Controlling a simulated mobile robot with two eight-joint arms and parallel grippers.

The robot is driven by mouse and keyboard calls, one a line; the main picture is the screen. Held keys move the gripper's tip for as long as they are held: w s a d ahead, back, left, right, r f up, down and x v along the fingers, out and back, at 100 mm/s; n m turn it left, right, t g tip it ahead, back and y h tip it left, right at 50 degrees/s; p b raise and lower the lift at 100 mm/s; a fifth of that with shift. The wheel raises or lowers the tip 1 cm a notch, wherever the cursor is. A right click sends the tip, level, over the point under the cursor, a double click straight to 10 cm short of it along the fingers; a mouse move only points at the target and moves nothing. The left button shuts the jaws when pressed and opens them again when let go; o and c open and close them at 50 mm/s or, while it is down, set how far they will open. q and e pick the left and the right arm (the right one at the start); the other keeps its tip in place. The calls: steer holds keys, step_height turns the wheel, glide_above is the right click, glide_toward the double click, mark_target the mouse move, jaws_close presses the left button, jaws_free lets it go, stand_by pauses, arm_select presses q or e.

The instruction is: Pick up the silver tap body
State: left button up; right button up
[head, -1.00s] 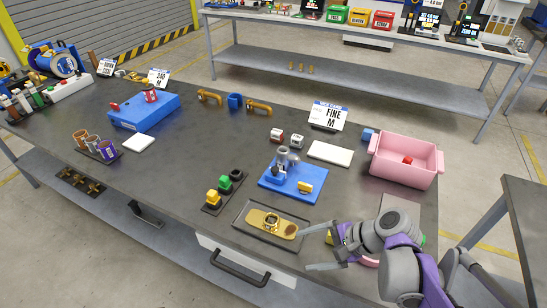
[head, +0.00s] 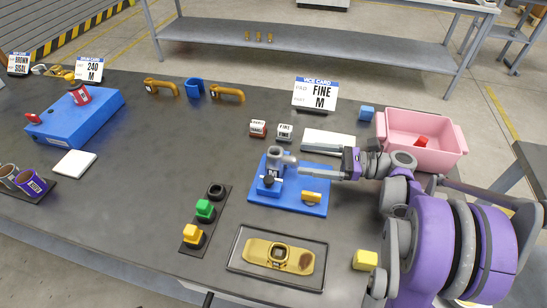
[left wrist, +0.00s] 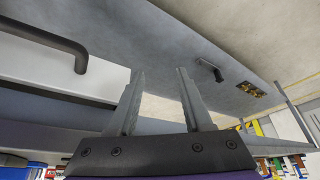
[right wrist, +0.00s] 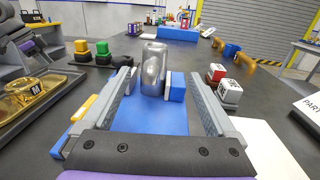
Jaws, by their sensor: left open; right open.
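The silver tap body (head: 281,160) stands upright in the blue fixture (head: 275,200). In the right wrist view the tap body (right wrist: 153,68) is a shiny grey cylinder ahead of the gap between the fingers. My right gripper (head: 301,173) is open, coming in from the right, with its fingertips close beside the tap body. In the right wrist view the right gripper (right wrist: 160,84) has one finger on each side of the tap body's line, with nothing held. My left gripper (left wrist: 160,78) is open and empty below the table edge, away from the tap body.
A yellow handle (head: 312,197) is on the fixture. Green (head: 205,209) and yellow knobs stand left. Two small cubes (head: 284,132), a white pad (head: 328,142) and a pink bin (head: 420,140) are behind and right.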

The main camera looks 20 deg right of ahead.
mark_target(284, 158)
steer(key=x, duration=0.3)
steer(key=shift+a, duration=0.15)
steer(key=x, duration=0.4)
steer(key=shift+s+a, duration=0.3)
steer(key=shift+a, duration=0.05)
steer(key=shift+w+a, duration=0.35)
steer(key=shift+a, duration=0.05)
jaws_close()
